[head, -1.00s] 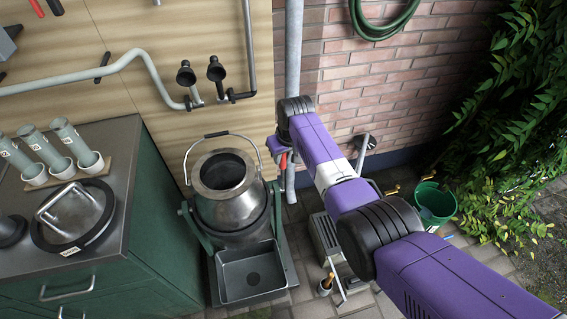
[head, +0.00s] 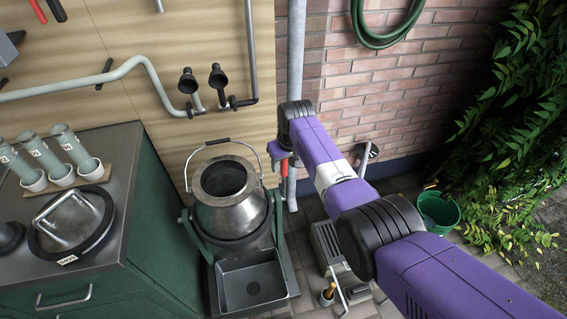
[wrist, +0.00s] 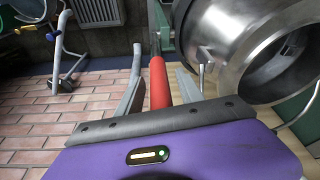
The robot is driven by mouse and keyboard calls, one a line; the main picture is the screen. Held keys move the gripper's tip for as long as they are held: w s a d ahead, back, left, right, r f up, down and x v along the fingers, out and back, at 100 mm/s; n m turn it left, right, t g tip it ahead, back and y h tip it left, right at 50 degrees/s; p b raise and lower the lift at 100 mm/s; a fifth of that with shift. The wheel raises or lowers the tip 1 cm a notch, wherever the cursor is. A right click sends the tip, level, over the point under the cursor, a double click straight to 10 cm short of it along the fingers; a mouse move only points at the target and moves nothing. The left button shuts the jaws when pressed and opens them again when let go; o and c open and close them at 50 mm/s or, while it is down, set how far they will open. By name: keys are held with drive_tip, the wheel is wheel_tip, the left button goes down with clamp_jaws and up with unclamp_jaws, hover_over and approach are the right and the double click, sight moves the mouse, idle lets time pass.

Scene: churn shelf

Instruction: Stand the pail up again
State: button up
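The pail (head: 232,214) is a shiny metal churn held in a green frame (head: 200,236), its wide mouth facing up in the head view. How far it leans I cannot tell exactly. Its wire bail with a black grip (head: 217,142) stands up behind the mouth. In the wrist view the pail (wrist: 228,38) is close on the right. A red handle (wrist: 158,85) at the side of the frame lies between the fingers of my gripper (wrist: 160,88). The fingers are apart, with gaps on both sides of the handle. In the head view the gripper is partly hidden by my arm.
A grey square tray (head: 253,283) sits in front of the pail. A green cabinet (head: 165,215) with a lid (head: 72,222) and cups stands left. Pipes line the wall.

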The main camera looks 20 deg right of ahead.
drive_tip(key=p+v, duration=0.1)
drive_tip(key=v, duration=0.6)
drive_tip(key=shift+r, duration=0.4)
idle(0.3)
